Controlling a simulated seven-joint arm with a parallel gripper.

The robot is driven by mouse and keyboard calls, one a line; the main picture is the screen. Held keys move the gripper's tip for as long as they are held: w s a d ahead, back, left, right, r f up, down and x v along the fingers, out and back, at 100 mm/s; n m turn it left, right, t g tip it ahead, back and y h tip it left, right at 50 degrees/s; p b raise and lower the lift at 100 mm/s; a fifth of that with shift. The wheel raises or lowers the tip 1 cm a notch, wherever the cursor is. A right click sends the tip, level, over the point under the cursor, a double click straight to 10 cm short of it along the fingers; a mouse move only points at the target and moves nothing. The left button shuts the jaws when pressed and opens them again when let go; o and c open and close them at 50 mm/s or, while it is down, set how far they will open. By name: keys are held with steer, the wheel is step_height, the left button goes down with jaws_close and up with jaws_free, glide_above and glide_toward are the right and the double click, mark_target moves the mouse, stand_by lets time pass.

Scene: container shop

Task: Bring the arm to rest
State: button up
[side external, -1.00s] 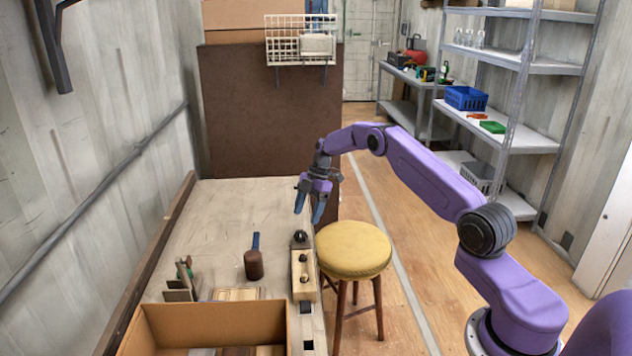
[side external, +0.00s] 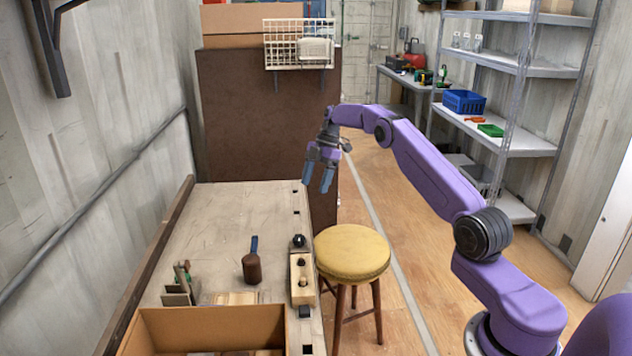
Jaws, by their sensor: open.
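My gripper (side external: 317,188) hangs from my purple arm, with its two blue fingers pointing down and apart. It is open and nothing shows between the fingers. It is in the air over the right edge of the workbench (side external: 225,215), toward the bench's far end. It is clear of everything on the bench.
A wooden plane (side external: 302,277) lies on the bench's right edge, and a mallet (side external: 252,268) lies left of it. A cardboard box (side external: 215,325) stands at the near end. A yellow stool (side external: 352,252) stands right of the bench. A brown panel (side external: 265,120) rises behind.

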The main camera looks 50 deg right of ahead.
steer(key=s+a+r+m+g+h, duration=0.1)
steer(key=s+a+r, duration=0.3)
steer(key=a, duration=0.6)
steer(key=s+a+r+m+h, duration=0.1)
steer(key=s+a+r, duration=0.1)
steer(key=s+a, duration=0.55)
steer(key=s+a+r+g+h, duration=0.1)
steer(key=s+a+r, duration=0.25)
steer(key=a, duration=0.75)
steer(key=s+d+f+m+t+h, duration=0.1)
steer(key=s+f+m, duration=0.1)
steer(key=s, duration=2.8)
steer(key=shift+f+t, duration=0.4)
